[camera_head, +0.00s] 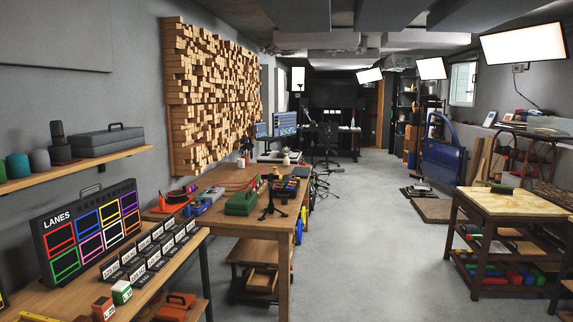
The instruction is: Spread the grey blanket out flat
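I cannot make out a grey blanket anywhere in the head view. Neither of my grippers nor my arms shows in this view, so I cannot see what they hold or how they stand.
A long workbench (228,228) with tools runs along the left. In front of it stands a table with a LANES board (88,232). A wooden-topped cart (510,203) stands at right. Behind it a blue car door (444,162) stands upright. The grey floor (360,255) between is clear.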

